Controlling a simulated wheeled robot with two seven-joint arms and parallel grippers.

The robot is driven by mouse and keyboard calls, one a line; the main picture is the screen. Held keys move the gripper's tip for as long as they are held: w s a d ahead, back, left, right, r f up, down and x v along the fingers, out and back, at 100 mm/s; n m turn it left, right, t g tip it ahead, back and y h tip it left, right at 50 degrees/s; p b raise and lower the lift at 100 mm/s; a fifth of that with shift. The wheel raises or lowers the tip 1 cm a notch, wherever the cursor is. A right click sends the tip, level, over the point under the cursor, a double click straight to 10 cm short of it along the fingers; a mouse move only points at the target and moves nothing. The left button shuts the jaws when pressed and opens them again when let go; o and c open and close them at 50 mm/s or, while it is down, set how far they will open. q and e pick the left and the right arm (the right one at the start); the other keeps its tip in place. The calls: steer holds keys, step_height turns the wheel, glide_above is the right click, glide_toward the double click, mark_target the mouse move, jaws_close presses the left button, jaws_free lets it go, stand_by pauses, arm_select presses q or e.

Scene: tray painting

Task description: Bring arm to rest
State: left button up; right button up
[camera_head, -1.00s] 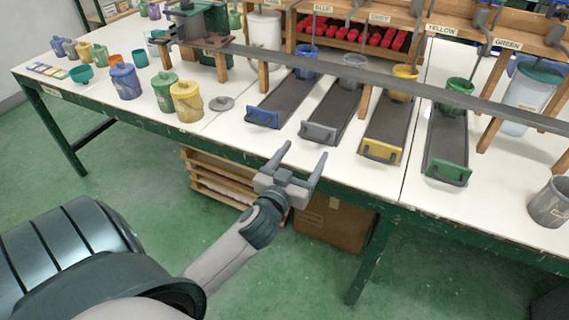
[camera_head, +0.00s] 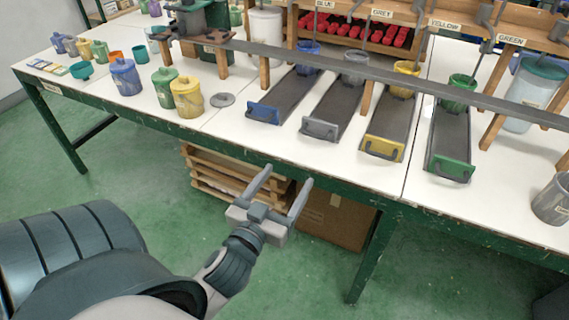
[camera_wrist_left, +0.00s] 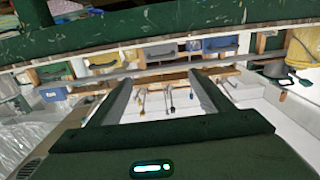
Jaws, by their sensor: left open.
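My left gripper (camera_head: 281,191) is open and empty in the head view. It is in front of the table's front edge, over the floor and clear of the tabletop (camera_head: 225,133). Its two fingers also show apart in the left wrist view (camera_wrist_left: 165,82), with nothing between them. My left arm comes in from the lower left. My right gripper does not show.
Blue (camera_head: 263,113), grey (camera_head: 319,129), yellow (camera_head: 382,149) and green (camera_head: 449,168) tray fronts line the table. Several lidded pots, including a yellow one (camera_head: 187,98), stand at left. A wooden crate (camera_head: 215,178) and a cardboard box (camera_head: 335,217) are under the table.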

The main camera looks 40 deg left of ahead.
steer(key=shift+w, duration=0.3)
arm_select(q)
steer(key=d+f+m+g+h+p, duration=0.1)
steer(key=d+f+g+h+p, duration=0.15)
steer(key=f, duration=1.05)
steer(key=d+f+m+g+h+p, duration=0.1)
steer(key=d+f+m+g+p, duration=0.15)
steer(key=f, duration=0.95)
steer(key=s+d+f+g+h+p, duration=0.1)
steer(key=s+d+f+g+p, duration=0.1)
steer(key=s+f, duration=0.6)
steer(key=s+d+f+m+g+p, duration=0.1)
steer(key=s+d+f+g+p, duration=0.1)
steer(key=s+d+f+g, duration=0.3)
steer(key=s+d+f, duration=0.1)
steer(key=s+f, duration=0.3)
steer(key=f, duration=0.6)
steer(key=shift+s+d+f+h, duration=0.2)
steer(key=shift+s+d+h, duration=0.05)
steer(key=shift+d+h, duration=0.15)
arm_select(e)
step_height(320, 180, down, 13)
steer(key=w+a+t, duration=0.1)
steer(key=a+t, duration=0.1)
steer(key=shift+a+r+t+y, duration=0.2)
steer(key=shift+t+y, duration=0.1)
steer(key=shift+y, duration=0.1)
